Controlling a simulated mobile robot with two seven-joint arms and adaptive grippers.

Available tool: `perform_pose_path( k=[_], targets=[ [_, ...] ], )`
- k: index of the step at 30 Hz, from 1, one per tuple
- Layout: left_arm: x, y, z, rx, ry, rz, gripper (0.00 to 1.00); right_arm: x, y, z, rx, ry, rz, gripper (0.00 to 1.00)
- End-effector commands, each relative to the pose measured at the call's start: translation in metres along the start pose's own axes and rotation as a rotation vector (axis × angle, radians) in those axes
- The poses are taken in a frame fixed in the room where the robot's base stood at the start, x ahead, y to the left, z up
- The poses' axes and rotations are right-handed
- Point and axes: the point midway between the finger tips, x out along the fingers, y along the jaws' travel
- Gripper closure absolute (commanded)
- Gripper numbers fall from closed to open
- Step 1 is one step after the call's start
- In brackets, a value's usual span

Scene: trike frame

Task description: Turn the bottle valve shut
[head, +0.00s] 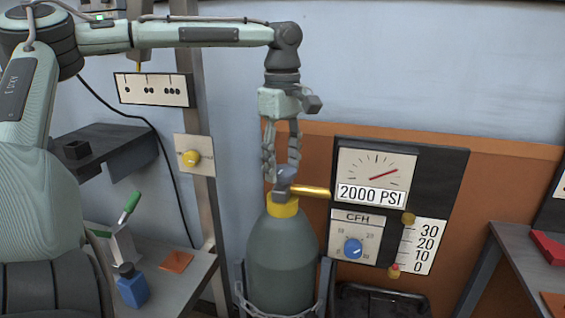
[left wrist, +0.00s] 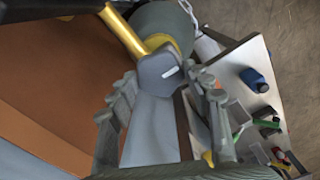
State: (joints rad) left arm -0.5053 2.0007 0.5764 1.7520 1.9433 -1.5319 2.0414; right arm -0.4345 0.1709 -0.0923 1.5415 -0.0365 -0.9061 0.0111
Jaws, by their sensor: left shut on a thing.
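The grey-green gas bottle (head: 282,260) stands upright with a yellow collar (head: 283,206) at its neck. On top sits the blue-grey valve knob (head: 285,176), with a brass pipe (head: 312,191) running right from the valve. My left gripper (head: 281,172) comes straight down from above, its fingertips at the knob and shut on it. In the left wrist view the knob (left wrist: 160,70) lies between the two fingers, with the brass pipe (left wrist: 122,30) behind. My right gripper does not show.
The gauge panel (head: 453,166) right of the bottle shows a dial reading 2000 PSI, a CFH meter with a blue knob (head: 353,248) and a 0 to 30 scale. A metal post (head: 200,100) stands left. A bench (head: 190,280) at lower left holds a blue bottle (head: 132,288).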

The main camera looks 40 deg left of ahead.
Motion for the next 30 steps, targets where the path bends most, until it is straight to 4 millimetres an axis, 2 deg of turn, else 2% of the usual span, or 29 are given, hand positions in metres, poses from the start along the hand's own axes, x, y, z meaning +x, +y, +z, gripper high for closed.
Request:
perform_pose_path(
  k=[8,30],
  targets=[
    [-0.0008,0.0001,0.0001,0.171,0.002,0.0,0.8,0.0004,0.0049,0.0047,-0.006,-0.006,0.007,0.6],
    [-0.0003,0.0001,0.0003,0.869,0.001,0.0,0.8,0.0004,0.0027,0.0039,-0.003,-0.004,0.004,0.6]
  ],
)
